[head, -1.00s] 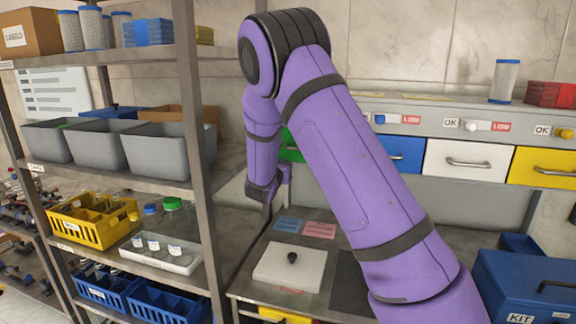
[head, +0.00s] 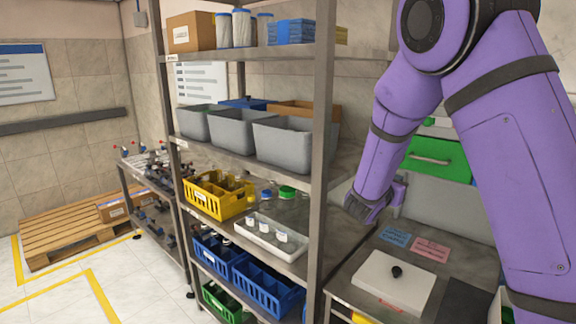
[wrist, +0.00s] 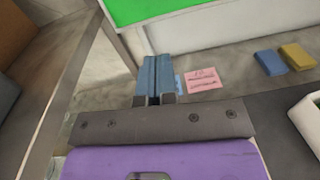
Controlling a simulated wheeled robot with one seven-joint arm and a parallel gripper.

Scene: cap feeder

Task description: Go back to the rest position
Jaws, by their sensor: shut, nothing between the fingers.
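My gripper (wrist: 154,98) shows in the wrist view with its two fingers together and nothing between them. In the head view my gripper (head: 356,212) hangs at the end of my purple arm, beside the right post of the shelf rack and above the back of the workbench. Its fingertips are small and dark there. No object is held.
The metal shelf rack (head: 322,130) with grey bins (head: 282,147) and a yellow crate (head: 222,203) stands close left of my gripper. A white board with a black knob (head: 372,285) lies on the bench. A green drawer (head: 437,158) is behind.

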